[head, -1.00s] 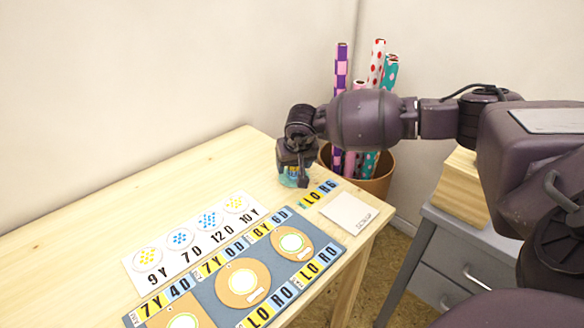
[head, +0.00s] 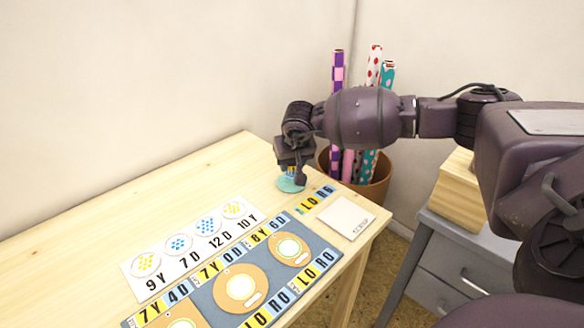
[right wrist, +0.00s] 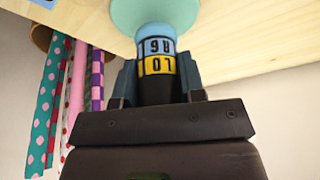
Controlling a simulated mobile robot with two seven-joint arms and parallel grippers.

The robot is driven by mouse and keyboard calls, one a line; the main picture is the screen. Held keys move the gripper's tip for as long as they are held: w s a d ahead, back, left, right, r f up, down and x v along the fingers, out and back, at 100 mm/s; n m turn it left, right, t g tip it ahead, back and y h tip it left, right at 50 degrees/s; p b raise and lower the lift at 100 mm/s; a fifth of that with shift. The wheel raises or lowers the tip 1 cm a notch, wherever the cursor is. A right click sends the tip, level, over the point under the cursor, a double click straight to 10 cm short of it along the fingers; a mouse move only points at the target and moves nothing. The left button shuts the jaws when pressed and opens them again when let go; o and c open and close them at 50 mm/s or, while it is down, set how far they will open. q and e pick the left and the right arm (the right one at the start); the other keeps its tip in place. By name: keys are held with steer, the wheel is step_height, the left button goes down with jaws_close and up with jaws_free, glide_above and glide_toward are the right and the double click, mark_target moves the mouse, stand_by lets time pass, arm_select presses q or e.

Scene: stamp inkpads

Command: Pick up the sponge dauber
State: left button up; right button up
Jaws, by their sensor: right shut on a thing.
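My right gripper (head: 293,168) is shut on the sponge dauber, above the far right part of the wooden table. In the right wrist view the dauber (right wrist: 157,50) is a short cylinder with a blue band and a yellow band, both lettered, and a dark part between the fingers (right wrist: 158,82). A round teal dish (head: 291,184) lies at the dauber's far end. It also shows in the right wrist view (right wrist: 185,14). I cannot tell whether the dauber touches the dish. My left gripper is not in view.
A blue-grey inkpad board (head: 205,297) with round pads and lettered labels lies at the table's front. A white card (head: 150,287) with dotted discs lies behind it. A white square (head: 347,217) lies near the right edge. A pot (head: 375,190) of patterned rolls stands beyond the table.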

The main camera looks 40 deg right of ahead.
step_height(320, 180, up, 18)
steer(key=p, duration=0.2)
